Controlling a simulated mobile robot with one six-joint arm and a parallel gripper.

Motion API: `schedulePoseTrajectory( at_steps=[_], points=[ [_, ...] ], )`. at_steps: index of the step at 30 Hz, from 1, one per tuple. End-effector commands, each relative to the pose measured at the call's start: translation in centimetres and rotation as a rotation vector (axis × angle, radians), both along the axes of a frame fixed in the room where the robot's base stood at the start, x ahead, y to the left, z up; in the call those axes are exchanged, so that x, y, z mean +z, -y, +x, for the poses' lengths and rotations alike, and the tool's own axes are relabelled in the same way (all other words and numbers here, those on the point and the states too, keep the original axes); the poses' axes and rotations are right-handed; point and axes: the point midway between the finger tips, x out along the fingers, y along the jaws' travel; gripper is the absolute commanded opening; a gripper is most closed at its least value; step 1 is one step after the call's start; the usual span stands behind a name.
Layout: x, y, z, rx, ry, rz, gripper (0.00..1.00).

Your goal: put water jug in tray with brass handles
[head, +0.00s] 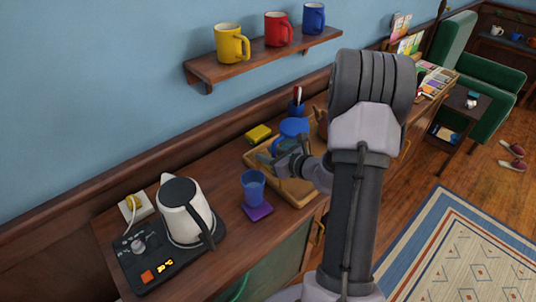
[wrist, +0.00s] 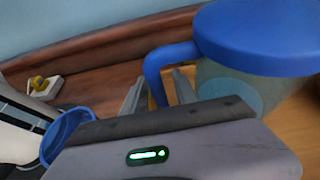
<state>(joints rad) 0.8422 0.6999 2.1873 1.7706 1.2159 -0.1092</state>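The water jug has a blue lid and handle and a clear body. In the head view its blue lid (head: 294,126) shows over the far part of the wooden tray (head: 307,199). In the wrist view the jug (wrist: 262,38) fills the upper right, with its handle (wrist: 155,72) to the left. My gripper (head: 276,159) is beside the jug, over the tray. In the wrist view its fingers (wrist: 160,92) are apart, with the handle between them and gaps beside it. The jug's base is hidden, so I cannot tell whether it rests on the tray. The brass handles are not clear.
A blue cup (head: 253,188) stands on a purple coaster (head: 258,212) left of the tray. A white kettle (head: 184,212) stands on a black hot plate further left. A yellow sponge (head: 258,134) and a pen cup (head: 296,107) are behind. Mugs stand on the wall shelf (head: 265,62).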

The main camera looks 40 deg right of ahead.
Motion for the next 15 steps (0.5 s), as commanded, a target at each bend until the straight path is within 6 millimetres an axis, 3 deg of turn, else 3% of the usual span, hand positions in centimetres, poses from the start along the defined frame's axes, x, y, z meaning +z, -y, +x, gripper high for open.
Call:
schedulePoseTrajectory(
  at_steps=[10,15],
  points=[
    [0.6,0.0,0.0,0.0,0.0,0.0,0.35],
    [1.8,0.4,-2.8,-0.004,0.0,-0.001,0.35]
  ],
)
